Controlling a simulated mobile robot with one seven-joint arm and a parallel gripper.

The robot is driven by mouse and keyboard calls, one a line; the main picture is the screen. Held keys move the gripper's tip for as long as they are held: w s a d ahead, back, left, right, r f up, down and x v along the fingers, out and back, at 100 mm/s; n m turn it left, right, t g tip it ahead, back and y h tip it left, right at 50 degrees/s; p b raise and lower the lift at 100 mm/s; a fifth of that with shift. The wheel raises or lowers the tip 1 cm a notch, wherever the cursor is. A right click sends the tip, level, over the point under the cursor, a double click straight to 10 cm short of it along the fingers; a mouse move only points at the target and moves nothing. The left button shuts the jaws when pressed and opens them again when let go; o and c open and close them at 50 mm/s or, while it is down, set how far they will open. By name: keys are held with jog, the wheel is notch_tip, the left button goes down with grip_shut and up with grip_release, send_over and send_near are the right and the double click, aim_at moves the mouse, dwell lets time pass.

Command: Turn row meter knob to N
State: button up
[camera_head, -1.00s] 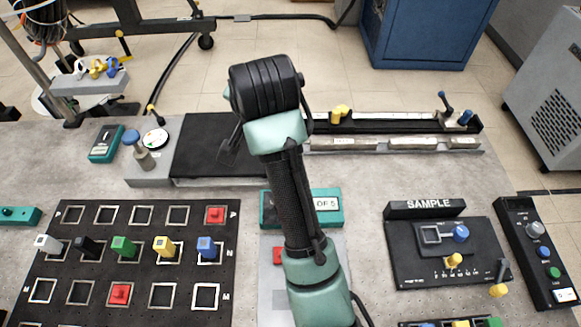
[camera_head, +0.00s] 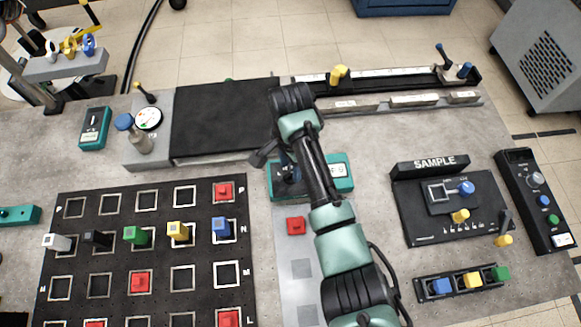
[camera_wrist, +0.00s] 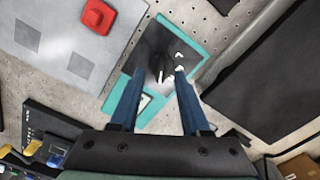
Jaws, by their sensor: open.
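The row meter is a teal box (camera_head: 341,172) with a black panel, at the middle of the table in the head view. My arm covers part of it there. In the wrist view the row meter (camera_wrist: 199,38) lies below my gripper (camera_wrist: 159,74), with a dark round knob (camera_wrist: 160,63) on its panel and small white marks to its right. The blue fingers are apart, one on each side of the knob as seen from above. I cannot tell their height over it, or which letter the knob points to. In the head view my gripper (camera_head: 287,172) is over the meter's left part.
A black grid board (camera_head: 160,258) with coloured pegs lies to the left. A grey plate with a red block (camera_head: 296,226) is in front of the meter. The SAMPLE panel (camera_head: 428,222) stands at right, and a black flat box (camera_head: 222,118) behind.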

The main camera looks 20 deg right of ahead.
aim_at(290, 175)
jog(key=shift+f, duration=1.15)
jog(key=shift+w, duration=0.1)
grip_shut()
